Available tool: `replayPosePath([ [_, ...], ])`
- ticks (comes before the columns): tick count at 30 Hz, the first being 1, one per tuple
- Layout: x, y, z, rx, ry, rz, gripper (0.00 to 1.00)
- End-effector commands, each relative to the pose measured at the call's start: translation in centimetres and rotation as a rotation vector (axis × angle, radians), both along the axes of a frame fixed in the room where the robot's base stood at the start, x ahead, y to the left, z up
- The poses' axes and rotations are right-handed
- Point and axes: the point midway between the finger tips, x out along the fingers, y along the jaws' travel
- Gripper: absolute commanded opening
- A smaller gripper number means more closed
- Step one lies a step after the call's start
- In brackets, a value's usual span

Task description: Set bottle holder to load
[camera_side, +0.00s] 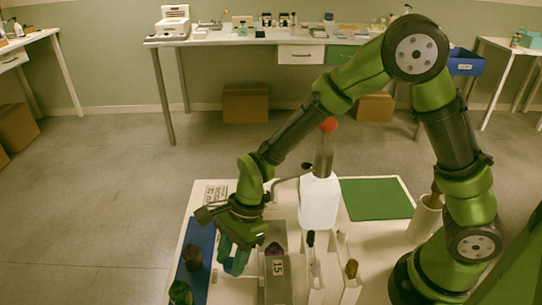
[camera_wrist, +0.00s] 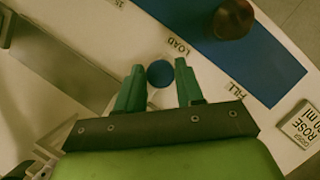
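My gripper (camera_wrist: 159,72) points down with its two green fingers apart. A round blue knob (camera_wrist: 160,74) shows between the fingertips in the wrist view, with a narrow gap on each side. The printed word LOAD (camera_wrist: 175,46) is beside the knob, and FILL (camera_wrist: 237,91) is farther right. In the side view my gripper (camera_side: 233,259) is low at the left front of the white table, and blue shows between its fingers. I cannot tell which part is the bottle holder; the knob may belong to it, but its connection is hidden.
A brown bottle (camera_wrist: 233,18) stands on a blue mat (camera_wrist: 205,40); a dark bottle (camera_side: 180,293) is near. A metal block (camera_wrist: 65,68) lies left in the wrist view. A white jug (camera_side: 319,203), slim bottles (camera_side: 311,262) and a green mat (camera_side: 377,199) are to the right.

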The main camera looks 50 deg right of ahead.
Motion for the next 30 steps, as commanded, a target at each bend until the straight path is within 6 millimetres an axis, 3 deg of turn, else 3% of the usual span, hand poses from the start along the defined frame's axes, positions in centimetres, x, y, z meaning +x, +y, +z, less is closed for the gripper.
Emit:
replayPosePath([
  [1,0.0,0.0,0.0,0.000,-0.001,0.000,0.45],
  [4,0.1,0.0,0.0,0.000,-0.001,0.000,0.58],
  [16,0.1,-0.4,0.9,0.001,-0.004,-0.002,0.58],
  [20,0.1,-1.3,3.0,0.001,-0.006,-0.002,0.58],
  [30,0.1,-4.4,10.7,0.002,-0.006,-0.003,0.58],
])
